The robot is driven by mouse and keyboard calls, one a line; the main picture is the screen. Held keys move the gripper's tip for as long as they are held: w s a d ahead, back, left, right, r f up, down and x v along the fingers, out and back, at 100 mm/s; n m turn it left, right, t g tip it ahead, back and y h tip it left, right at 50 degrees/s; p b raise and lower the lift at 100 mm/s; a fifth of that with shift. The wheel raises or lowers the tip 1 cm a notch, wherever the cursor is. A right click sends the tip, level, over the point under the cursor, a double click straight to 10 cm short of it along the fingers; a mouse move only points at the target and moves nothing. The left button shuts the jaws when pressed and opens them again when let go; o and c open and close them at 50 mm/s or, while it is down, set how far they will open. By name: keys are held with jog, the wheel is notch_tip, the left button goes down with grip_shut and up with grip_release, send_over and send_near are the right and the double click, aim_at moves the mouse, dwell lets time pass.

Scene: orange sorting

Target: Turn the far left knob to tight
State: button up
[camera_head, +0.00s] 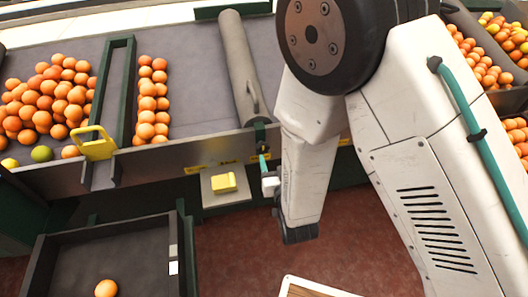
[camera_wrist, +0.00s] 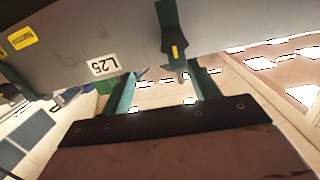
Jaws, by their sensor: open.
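My gripper (camera_wrist: 164,80) shows in the wrist view as two teal fingers held apart, with nothing seen between them. A black and yellow fitting (camera_wrist: 175,48), probably the knob, sits on a dark green bracket (camera_wrist: 168,18) on the grey side rail. Its pale tip points down into the space between the fingers. I cannot tell whether a finger touches it or how it is turned. In the head view my gripper (camera_head: 264,163) is beside the front rail near the roller's lower end, partly hidden by my arm. The knob is not clear there.
The grey rail (camera_wrist: 58,52) carries an upside-down L25 label (camera_wrist: 102,66). In the head view a roller (camera_head: 240,65) crosses the orange-laden table. A yellow block (camera_head: 223,182) on a small shelf is left of my gripper. A dark bin (camera_head: 130,235) holds one orange.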

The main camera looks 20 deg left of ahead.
aim_at(263, 149)
jog(key=shift+n+t+y, duration=0.4)
jog(key=shift+y, duration=0.1)
jog(key=w+a, duration=0.1)
jog(key=w+a+f, duration=0.1)
jog(key=a, duration=0.1)
jog(key=w+a, duration=0.1)
jog(key=shift+w+a+f, duration=0.3)
jog(key=shift+a, duration=0.1)
jog(key=c, duration=1)
